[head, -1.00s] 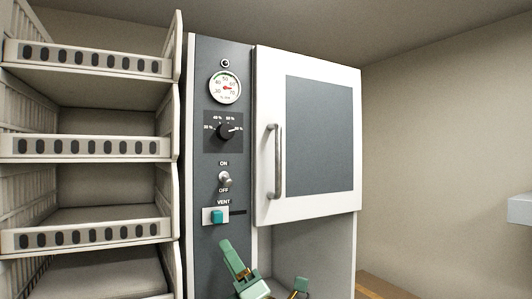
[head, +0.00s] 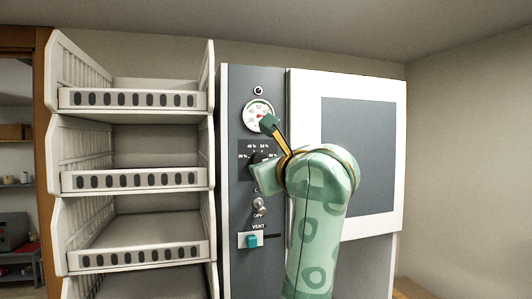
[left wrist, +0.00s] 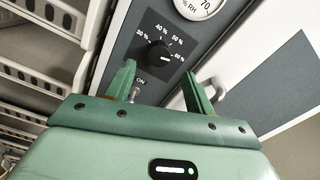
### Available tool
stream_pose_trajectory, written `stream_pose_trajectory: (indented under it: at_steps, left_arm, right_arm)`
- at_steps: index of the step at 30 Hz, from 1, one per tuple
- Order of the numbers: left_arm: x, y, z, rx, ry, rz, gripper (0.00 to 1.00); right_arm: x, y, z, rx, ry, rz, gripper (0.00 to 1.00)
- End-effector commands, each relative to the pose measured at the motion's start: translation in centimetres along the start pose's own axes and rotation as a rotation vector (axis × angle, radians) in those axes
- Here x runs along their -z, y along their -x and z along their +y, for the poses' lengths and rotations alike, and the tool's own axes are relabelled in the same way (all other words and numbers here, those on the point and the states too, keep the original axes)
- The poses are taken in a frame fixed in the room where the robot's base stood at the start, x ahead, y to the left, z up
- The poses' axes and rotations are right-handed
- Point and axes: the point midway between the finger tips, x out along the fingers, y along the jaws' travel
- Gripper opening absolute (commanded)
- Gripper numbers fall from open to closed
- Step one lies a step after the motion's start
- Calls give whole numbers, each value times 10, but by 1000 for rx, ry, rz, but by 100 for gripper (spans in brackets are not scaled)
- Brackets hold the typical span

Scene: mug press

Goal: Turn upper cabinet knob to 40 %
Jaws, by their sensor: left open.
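The upper cabinet knob (left wrist: 158,54) is a round black dial on a dark panel, with percent marks around it. In the left wrist view its white pointer line points right, toward the rightmost mark. In the head view the knob (head: 262,157) is partly hidden by my gripper. My left gripper (left wrist: 159,76) is open, with its fingertips spread either side of and just short of the knob in the wrist view. I cannot tell whether they touch it. In the head view my left gripper (head: 262,150) is in front of the panel, one finger high near the gauge, one lower.
A round gauge (head: 258,115) sits above the knob. A toggle switch (head: 260,204) and a teal vent slider (head: 252,241) are below. The white cabinet door (head: 393,150) is shut at the right. White shelves (head: 135,180) stand at the left.

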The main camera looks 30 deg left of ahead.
Motion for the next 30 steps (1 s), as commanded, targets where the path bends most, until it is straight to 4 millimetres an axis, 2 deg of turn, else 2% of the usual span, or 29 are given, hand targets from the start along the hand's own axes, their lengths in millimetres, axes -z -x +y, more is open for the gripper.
stream_pose_trajectory:
  at_steps: [3, 6, 11, 18, 20, 23, 24, 30]
  left_arm:
    - [-2, -23, 0, -4, -4, 0, 54]
    - [-2, -36, 0, -3, -4, -1, 54]
    - [0, -44, 0, -2, -1, 0, 54]
    - [1, -45, 0, -1, -1, 1, 54]
    - [1, -45, 0, -1, -1, 1, 40]
    - [1, -45, 0, -1, -1, 1, 12]
    - [1, -45, 0, -2, -1, 1, 9]
    - [1, -45, 0, -1, 6, 1, 9]
  right_arm:
    - [1, 11, 2, -3, 1, -1, 0]
    - [1, 15, 3, -3, 0, -1, 0]
    - [1, 17, 3, -4, -1, -1, 0]
    - [1, 16, 5, -6, -1, -1, 0]
    - [1, 16, 5, -6, -1, -2, 0]
    - [1, 16, 5, -6, -1, -2, 0]
    - [1, 16, 5, -6, -1, -1, 0]
    - [0, 15, 5, -6, -1, -1, 0]
